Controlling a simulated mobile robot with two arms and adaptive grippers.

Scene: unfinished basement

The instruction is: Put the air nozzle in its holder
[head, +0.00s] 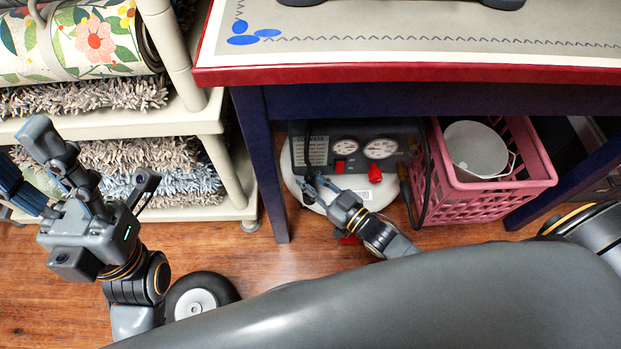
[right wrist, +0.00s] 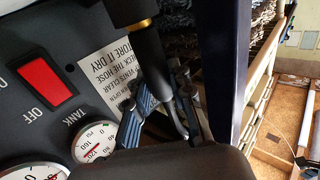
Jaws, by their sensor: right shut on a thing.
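My right gripper (head: 318,188) reaches under the table to the left front of a dark compressor panel (head: 402,146). In the right wrist view, the right gripper (right wrist: 165,108) is shut on the black air nozzle (right wrist: 150,55), which has a brass fitting at its upper end. The nozzle stands close beside the panel's left edge and white label; whether it touches the panel cannot be told. The holder cannot be made out. My left gripper (head: 95,168) is at the left in the head view, fingers spread and empty, before the shelf.
A table with a red edge (head: 400,73) overhangs the compressor. Its dark blue leg (head: 266,165) stands close left of my right gripper. A pink crate (head: 490,195) holding a white bucket (head: 477,150) is right of the compressor. A cream shelf (head: 120,124) holds rugs.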

